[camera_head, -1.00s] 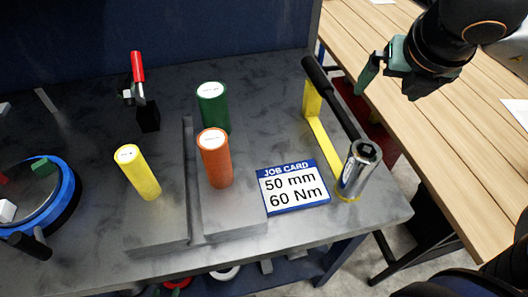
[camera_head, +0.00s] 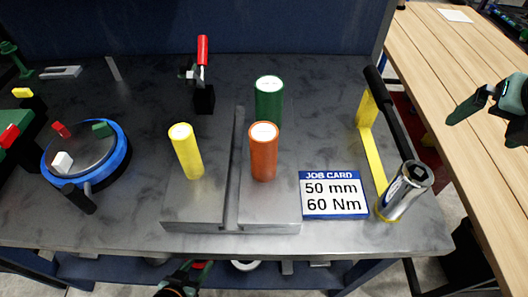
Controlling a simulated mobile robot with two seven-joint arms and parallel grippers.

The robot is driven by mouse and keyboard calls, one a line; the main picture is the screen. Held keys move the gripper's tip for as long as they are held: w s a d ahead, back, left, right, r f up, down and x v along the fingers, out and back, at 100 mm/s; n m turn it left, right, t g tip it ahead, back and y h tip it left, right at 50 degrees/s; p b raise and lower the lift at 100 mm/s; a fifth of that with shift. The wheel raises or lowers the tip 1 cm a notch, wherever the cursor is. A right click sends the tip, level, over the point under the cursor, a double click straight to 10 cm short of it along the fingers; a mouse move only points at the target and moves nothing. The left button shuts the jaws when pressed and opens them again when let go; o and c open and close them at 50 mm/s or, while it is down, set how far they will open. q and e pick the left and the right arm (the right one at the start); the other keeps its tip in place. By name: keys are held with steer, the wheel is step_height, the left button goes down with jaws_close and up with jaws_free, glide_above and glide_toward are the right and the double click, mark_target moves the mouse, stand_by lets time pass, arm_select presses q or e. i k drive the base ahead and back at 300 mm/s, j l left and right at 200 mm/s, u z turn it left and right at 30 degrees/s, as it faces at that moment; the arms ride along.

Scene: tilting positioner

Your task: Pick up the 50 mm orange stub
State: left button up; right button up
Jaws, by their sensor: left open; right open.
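The orange stub (camera_head: 263,155) is an upright cylinder with a white label on top. It stands on the right-hand grey block, in front of the green stub (camera_head: 269,97). The yellow stub (camera_head: 187,152) stands left of it, leaning slightly in the picture. The job card (camera_head: 334,194) reads 50 mm and 60 Nm. The stub labels are too small to read. My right gripper (camera_head: 482,125) is open and empty over the wooden table, well right of the stubs. My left gripper (camera_head: 190,272) shows partly at the bottom edge, below the bench front, apart from the stubs.
A torque wrench with a black handle and chrome socket (camera_head: 406,190) lies on the right of the bench. A blue-rimmed turntable (camera_head: 122,165) is at the left. A red-handled clamp (camera_head: 202,52) stands behind the yellow stub. The wooden table (camera_head: 440,60) is at the right.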

mark_target(263, 135)
steer(key=j, duration=0.55)
steer(key=k+j+z, duration=0.1)
steer(key=j, duration=0.45)
steer(key=k+j, duration=0.1)
steer(key=j, duration=0.45)
steer(key=i+z, duration=0.05)
